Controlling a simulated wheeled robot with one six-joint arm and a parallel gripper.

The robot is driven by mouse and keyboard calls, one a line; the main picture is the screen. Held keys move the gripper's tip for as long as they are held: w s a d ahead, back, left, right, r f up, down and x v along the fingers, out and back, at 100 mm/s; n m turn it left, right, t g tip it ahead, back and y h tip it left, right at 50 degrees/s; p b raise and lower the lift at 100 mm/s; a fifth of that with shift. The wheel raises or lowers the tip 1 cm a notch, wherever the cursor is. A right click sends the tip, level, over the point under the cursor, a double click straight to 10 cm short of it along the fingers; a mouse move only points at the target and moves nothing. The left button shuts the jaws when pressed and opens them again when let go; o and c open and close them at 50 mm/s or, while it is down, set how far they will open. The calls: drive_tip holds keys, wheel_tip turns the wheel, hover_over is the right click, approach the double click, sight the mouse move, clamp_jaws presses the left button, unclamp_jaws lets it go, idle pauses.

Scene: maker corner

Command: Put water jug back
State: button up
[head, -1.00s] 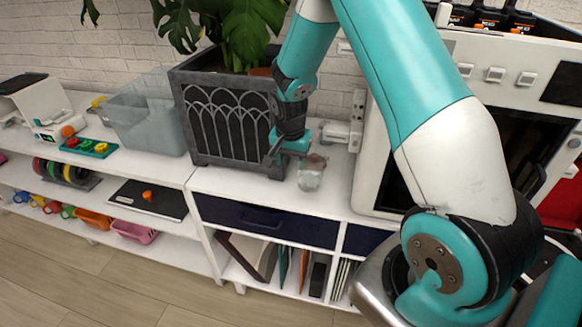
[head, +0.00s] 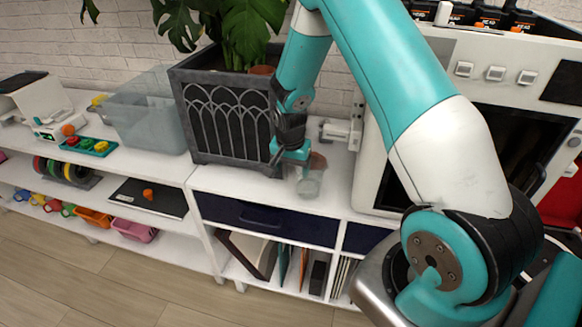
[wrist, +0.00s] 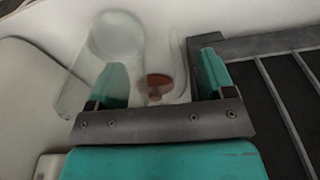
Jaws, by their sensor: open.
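A clear, see-through vessel, apparently the water jug (head: 309,184), is on the white shelf top in front of the dark planter's right side. A small brown-orange part (head: 318,161) shows at its upper end. My gripper (head: 291,163) is open, low over the shelf top and close beside the jug's upper left. In the wrist view, my gripper's fingers (wrist: 163,80) are apart, with the brown part (wrist: 155,86) between them. The blurred clear jug (wrist: 117,38) extends beyond the left finger. I cannot tell whether the fingers touch it or whether it stands upright.
The planter (head: 232,118) stands tight on the gripper's left. A white clamp-like device (head: 341,132) and a large white machine (head: 470,75) are on the right. A clear bin (head: 148,125) is farther left. A strip of shelf top in front is clear.

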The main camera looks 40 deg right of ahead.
wheel_tip(320, 180, up, 12)
drive_tip(key=s+a+b, duration=0.1)
drive_tip(key=b, duration=0.1)
drive_tip(key=s+a+r+n+y, duration=0.1)
drive_tip(key=s+a+r+n, duration=0.35)
drive_tip(key=a, duration=0.25)
drive_tip(key=s+a+r+n+y, duration=0.2)
drive_tip(key=s+a+r+n, duration=0.25)
drive_tip(key=a, duration=0.35)
drive_tip(key=s+a+r+n+y, duration=0.1)
drive_tip(key=s+a+n, duration=0.3)
drive_tip(key=s, duration=0.4)
drive_tip(key=s+a+r+n+g+y, duration=0.1)
drive_tip(key=s+a+r+n, duration=0.1)
drive_tip(key=s+n, duration=0.3)
drive_tip(key=s+a, duration=0.1)
drive_tip(key=s, duration=0.1)
drive_tip(key=shift+s+a+r, duration=0.15)
drive_tip(key=shift+s+a, duration=0.25)
